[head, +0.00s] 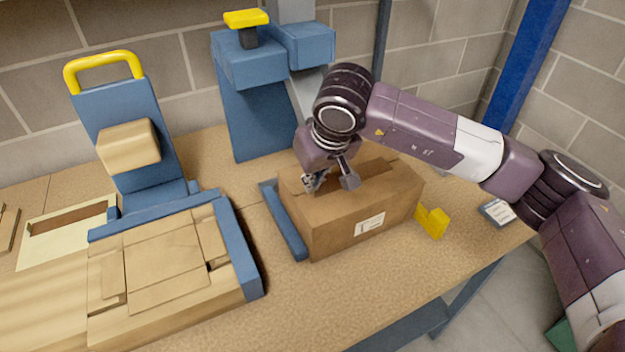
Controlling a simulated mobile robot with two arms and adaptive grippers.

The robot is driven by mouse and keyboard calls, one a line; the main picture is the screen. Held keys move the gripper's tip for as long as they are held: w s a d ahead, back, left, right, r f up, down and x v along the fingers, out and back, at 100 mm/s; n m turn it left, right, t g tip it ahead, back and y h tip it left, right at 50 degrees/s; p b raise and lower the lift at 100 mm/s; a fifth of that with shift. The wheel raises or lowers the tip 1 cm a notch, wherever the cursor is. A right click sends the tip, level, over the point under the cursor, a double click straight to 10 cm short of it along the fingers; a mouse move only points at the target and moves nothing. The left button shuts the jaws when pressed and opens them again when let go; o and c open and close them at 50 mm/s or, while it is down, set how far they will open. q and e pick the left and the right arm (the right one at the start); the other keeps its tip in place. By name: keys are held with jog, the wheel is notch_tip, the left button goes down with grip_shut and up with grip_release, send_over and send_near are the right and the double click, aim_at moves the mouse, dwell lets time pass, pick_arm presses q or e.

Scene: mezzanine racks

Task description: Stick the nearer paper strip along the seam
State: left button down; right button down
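A brown cardboard carton (340,222) with a white label stands on the bench. A darker brown band (378,178) runs along the middle of its top; I cannot tell whether it is a strip or the gap between the flaps. My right gripper (331,181) points down over the left part of the carton's top. Its fingers are apart, with nothing visible between them. A brown strip (68,217) lies on a cream sheet at the left. Part of another brown piece (8,228) shows at the left edge. My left gripper is out of view.
A blue bar (284,222) lies left of the carton, and a yellow block (432,222) stands at its right. A blue-framed fixture (237,248) holds flat cardboard. Blue stands, one with a yellow handle (103,68), rise behind. A small labelled item (497,212) lies near the bench's right edge.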

jog(key=shift+s+f+b, duration=0.15)
jog(key=shift+f+b, duration=0.1)
jog(key=shift+b, duration=0.25)
dwell(0.8)
jog(key=c, duration=2.1)
grip_release()
jog(key=shift+o, duration=0.3)
jog(key=o, duration=0.3)
jog(key=shift+r, duration=0.1)
jog(key=shift+r+p, duration=1.3)
jog(key=shift+r, duration=2.25)
